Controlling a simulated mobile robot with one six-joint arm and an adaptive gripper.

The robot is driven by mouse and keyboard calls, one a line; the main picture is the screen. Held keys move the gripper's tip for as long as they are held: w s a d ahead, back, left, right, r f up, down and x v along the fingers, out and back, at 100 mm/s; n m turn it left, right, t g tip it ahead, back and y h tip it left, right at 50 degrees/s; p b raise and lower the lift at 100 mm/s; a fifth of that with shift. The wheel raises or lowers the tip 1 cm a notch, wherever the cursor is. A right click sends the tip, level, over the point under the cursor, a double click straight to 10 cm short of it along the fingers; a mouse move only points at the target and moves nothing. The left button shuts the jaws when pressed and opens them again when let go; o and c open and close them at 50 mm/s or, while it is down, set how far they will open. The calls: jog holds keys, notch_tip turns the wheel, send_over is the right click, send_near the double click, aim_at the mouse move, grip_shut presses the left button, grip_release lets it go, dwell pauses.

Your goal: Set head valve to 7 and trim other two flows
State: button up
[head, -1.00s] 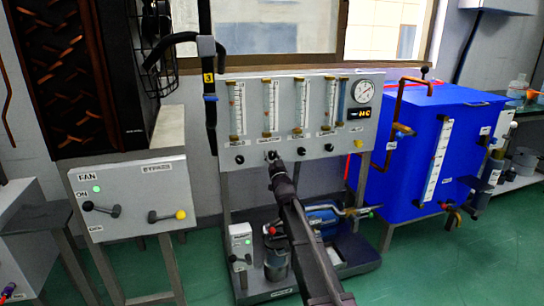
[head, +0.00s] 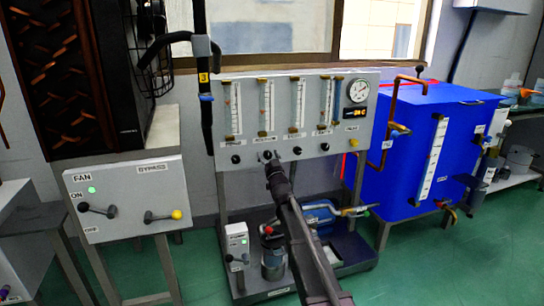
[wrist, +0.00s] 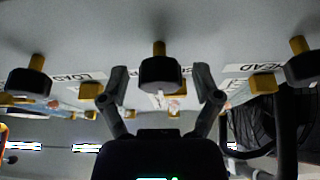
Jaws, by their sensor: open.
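A grey panel (head: 345,138) carries several upright flow tubes, with a row of black valve knobs below them. My gripper (head: 270,163) is at the second knob from the left in the head view. In the wrist view, my open gripper (wrist: 160,92) has one finger on each side of the middle black knob (wrist: 160,72); contact cannot be told. Another knob (wrist: 30,82) is at the left and one (wrist: 303,68) at the right. Upside-down labels read LOAD (wrist: 78,76) and HEAD (wrist: 262,68). The float levels are too small to read.
A round gauge (head: 358,91) and a small orange display (head: 355,112) sit at the panel's right. A blue tank (head: 405,160) with copper pipes stands right of it. A FAN and BYPASS lever box (head: 130,195) stands left. Green floor (head: 400,270) is open in front.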

jog(key=shift+m, duration=0.5)
jog(key=shift+s+f, duration=0.2)
jog(key=shift+s, duration=0.15)
jog(key=b+v, duration=0.5)
jog(key=v, duration=0.8)
jog(key=s+d+r+m+g+h+p, duration=0.2)
jog(key=s+d+r+g+h+p, duration=0.4)
jog(key=p, duration=2.9)
jog(key=shift+s+d+r+g, duration=2.1)
jog(key=shift+s+r+g, duration=1.6)
jog(key=shift+s+r, duration=0.5)
